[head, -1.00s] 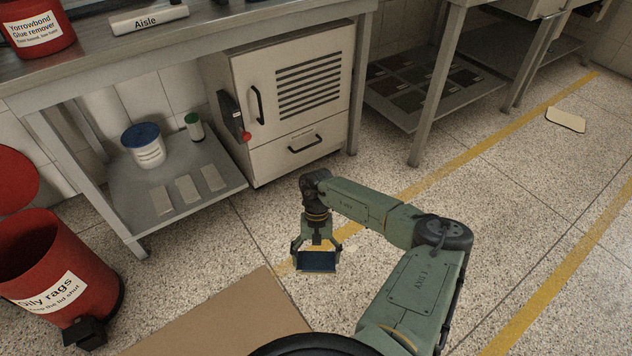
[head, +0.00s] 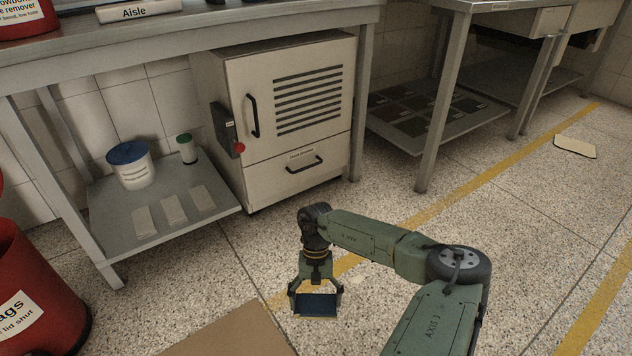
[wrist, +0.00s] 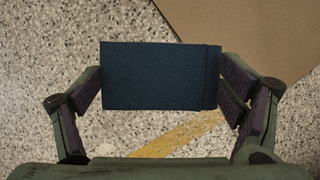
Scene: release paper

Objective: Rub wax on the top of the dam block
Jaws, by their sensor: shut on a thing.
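My gripper (head: 316,291) is shut on a dark blue rectangular block (head: 316,305), held in the air above the speckled floor. In the wrist view the dark blue block (wrist: 160,76) lies between the two finger pads, with a narrow strip along its right end. I cannot tell from its look whether it is wax or an applicator. Three pale bars (head: 174,209) lie side by side on the lower shelf at left. I cannot identify any of them as the dam block or as wax.
A white tub with a blue lid (head: 131,165) and a green-capped bottle (head: 187,148) stand on the lower shelf (head: 110,239). A cream cabinet (head: 290,115) is beside it. A red rag bin (head: 30,290) is at left, cardboard (head: 235,336) on the floor. Floor at right is mostly clear.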

